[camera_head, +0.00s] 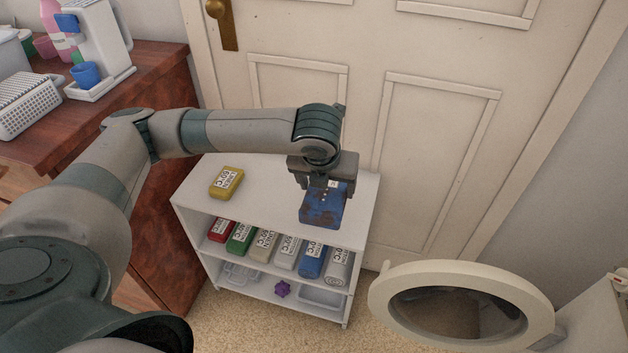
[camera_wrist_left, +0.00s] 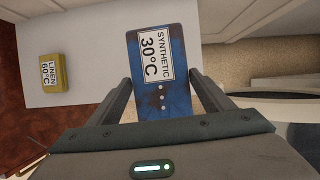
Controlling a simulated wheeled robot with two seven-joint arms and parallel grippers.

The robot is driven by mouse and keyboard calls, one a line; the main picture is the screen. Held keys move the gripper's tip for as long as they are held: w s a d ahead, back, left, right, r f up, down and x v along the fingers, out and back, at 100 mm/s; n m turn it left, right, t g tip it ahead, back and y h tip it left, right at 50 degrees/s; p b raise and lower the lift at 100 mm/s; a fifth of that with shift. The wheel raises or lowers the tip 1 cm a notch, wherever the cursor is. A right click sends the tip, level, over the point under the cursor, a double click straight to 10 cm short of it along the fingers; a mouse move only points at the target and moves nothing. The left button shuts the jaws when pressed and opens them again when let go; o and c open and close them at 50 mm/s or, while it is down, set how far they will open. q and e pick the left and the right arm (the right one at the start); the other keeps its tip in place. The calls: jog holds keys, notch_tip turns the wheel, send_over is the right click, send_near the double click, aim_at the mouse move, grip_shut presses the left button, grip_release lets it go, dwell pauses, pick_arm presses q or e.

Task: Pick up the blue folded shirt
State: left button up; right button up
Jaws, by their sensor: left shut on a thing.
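The blue folded shirt (camera_head: 322,209) is a flat blue block at the right end of the white shelf unit's top. In the left wrist view the blue shirt (camera_wrist_left: 160,65) shows a white label reading "SYNTHETIC 30°C". My left gripper (camera_head: 325,184) reaches down over its far part. In the left wrist view my left gripper's fingers (camera_wrist_left: 166,98) stand on both sides of the shirt, shut on it. I cannot tell whether the shirt touches the shelf top. My right gripper is not in view.
A yellow folded item (camera_head: 226,183) labelled linen lies on the left of the white shelf unit (camera_head: 270,174). Several rolled or folded items fill the shelf below. A round open door (camera_head: 462,305) is at the lower right. A wooden dresser (camera_head: 150,75) stands left.

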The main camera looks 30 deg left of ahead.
pick_arm(q)
jog(key=shift+s+d+r, duration=0.2)
jog(key=shift+d+r, duration=0.15)
jog(key=shift+d, duration=0.2)
dwell(0.4)
